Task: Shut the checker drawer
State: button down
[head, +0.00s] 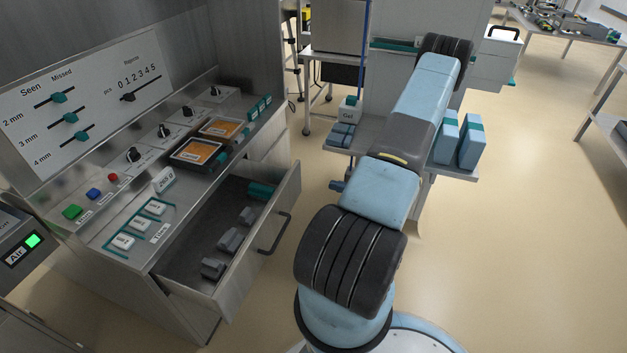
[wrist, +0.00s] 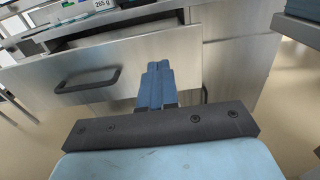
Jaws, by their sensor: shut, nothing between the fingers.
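The checker drawer (head: 245,255) stands open from the steel cabinet at left in the head view. Its dark handle (head: 275,235) is on the front panel, and grey blocks and a teal piece lie inside. In the wrist view the drawer front (wrist: 30,90) faces me, with the handle (wrist: 88,80) to the left of my fingers. My gripper (wrist: 158,70) is shut and empty, its blue fingers pointing at the right part of the front. In the head view only a small blue part of my gripper (head: 337,186) shows beside my arm, apart from the drawer front.
Above the drawer is a counter with knobs, orange-screened devices (head: 199,150) and white labelled blocks (head: 139,225). A shelf (head: 350,142) with a white "Gel" container (head: 349,110) and blue boxes (head: 459,140) stands behind my arm. The floor right of the drawer is clear.

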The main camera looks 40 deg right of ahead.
aim_at(292, 175)
jog(key=x, duration=1.3)
jog(key=shift+w+a, duration=0.25)
